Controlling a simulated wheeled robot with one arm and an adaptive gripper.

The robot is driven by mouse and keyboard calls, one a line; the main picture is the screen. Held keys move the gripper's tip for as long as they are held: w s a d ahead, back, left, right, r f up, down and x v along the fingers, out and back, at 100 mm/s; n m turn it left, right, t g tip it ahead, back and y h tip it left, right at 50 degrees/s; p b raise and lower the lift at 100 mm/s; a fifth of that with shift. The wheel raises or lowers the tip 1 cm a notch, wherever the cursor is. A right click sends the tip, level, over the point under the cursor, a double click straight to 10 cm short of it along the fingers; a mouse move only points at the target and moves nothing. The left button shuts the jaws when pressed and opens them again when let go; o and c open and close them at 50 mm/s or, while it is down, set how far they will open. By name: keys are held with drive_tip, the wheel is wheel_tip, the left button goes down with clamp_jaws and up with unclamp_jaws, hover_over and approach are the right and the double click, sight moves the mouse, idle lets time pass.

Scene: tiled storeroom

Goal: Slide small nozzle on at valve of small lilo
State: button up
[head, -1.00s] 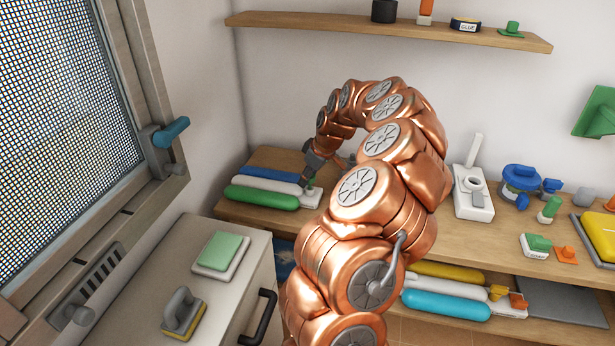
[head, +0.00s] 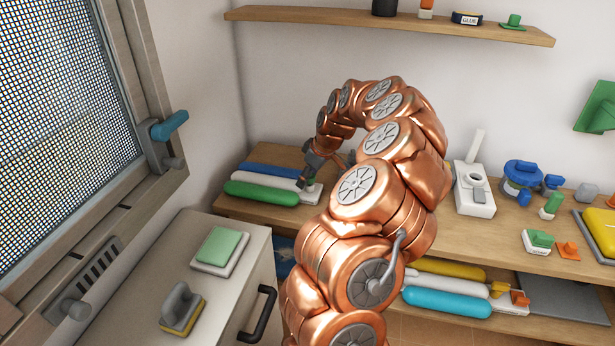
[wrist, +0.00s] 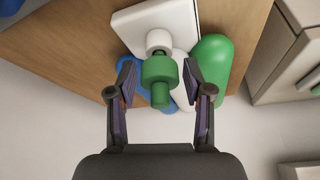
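The small lilo lies on the bench at the back left, with blue, white and green (head: 262,193) tubes and a white end plate (head: 309,196). In the wrist view its plate (wrist: 128,18) carries a short white valve (wrist: 158,40). A green nozzle (wrist: 159,74) sits in line with the valve, at its end; how far it is on is hidden. My gripper (wrist: 158,84) is open around the nozzle, one finger on each side, with narrow gaps showing. In the head view my gripper (head: 307,177) is above the end plate.
A second lilo with yellow, white and blue (head: 447,303) tubes lies on the lower shelf. A white pump-like block (head: 474,202), a blue item (head: 522,178) and small green-and-white pieces (head: 537,241) stand right on the bench. A cabinet (head: 235,268) is in front left.

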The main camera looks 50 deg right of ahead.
drive_tip(key=shift+o, duration=0.5)
drive_tip(key=shift+r, duration=0.1)
drive_tip(key=v, duration=1.1)
drive_tip(key=shift+r, duration=0.4)
drive_tip(key=shift+s, duration=0.1)
